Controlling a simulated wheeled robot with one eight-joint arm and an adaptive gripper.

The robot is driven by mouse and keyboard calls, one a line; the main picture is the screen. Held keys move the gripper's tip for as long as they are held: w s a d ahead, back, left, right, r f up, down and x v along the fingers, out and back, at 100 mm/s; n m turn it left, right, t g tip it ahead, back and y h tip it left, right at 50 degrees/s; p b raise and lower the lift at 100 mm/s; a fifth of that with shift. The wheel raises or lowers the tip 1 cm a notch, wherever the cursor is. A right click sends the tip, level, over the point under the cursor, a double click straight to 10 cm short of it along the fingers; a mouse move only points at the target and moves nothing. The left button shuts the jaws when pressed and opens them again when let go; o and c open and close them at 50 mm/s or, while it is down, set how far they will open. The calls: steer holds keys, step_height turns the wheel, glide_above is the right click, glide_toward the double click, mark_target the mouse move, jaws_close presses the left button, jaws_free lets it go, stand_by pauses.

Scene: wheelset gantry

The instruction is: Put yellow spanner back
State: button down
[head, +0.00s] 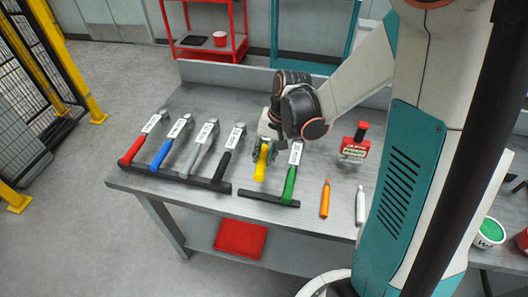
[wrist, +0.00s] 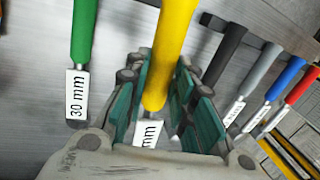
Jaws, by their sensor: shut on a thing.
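The yellow spanner (head: 261,168) is in my gripper (head: 266,148), between the black and green spanners over the grey workbench. Its yellow handle points to the bench's front, and its end shows just behind the short dark rack bar (head: 262,196). I cannot tell whether it touches the bar or bench. In the wrist view my gripper (wrist: 166,75) is shut around the yellow handle (wrist: 174,40), with a teal finger on each side. Its white label is partly hidden; only "mm" shows. The spanner's head is hidden by the gripper.
The green spanner (head: 289,184), labelled 30 mm, lies right of the yellow one. The black spanner (head: 227,160) lies left, with grey, blue and red ones beyond on a longer dark bar (head: 180,178).

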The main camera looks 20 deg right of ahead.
steer(key=shift+f+b, duration=3.4)
steer(key=shift+f, duration=0.6)
steer(key=shift+f+b, duration=0.35)
steer(key=shift+f, duration=0.05)
steer(key=c, duration=1.3)
jaws_free()
steer(key=shift+r, duration=0.1)
